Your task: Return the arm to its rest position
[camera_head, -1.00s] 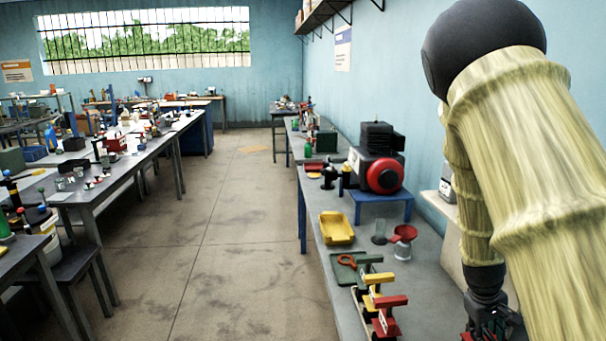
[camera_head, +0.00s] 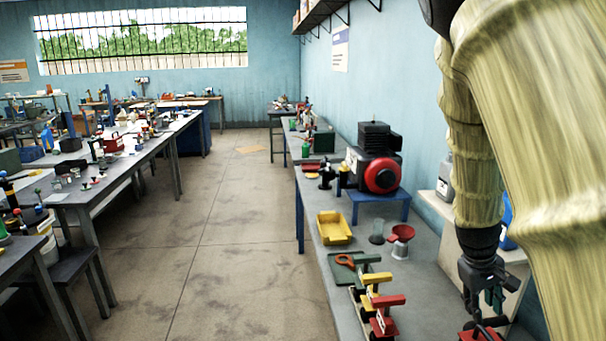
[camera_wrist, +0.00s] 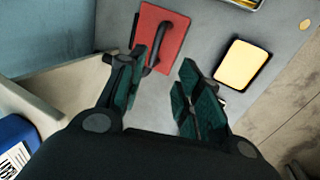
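My gripper (camera_head: 485,297) hangs from my sleeved arm at the right of the head view, above the right-hand bench (camera_head: 425,285). In the wrist view its two dark green finger pads stand apart (camera_wrist: 163,88), with nothing held between them. A red flat object with a dark handle (camera_wrist: 165,38) lies on the bench just beyond the fingertips. Part of it also shows under the gripper in the head view (camera_head: 483,334). My sleeve hides part of the bench and wall.
On the bench are green, yellow and red-topped stands (camera_head: 383,301), a red funnel (camera_head: 402,233), a yellow tray (camera_head: 333,229) and a red-and-black machine (camera_head: 378,165). A blue container (camera_wrist: 18,142) stands at the lower left in the wrist view. The aisle floor (camera_head: 222,220) is clear.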

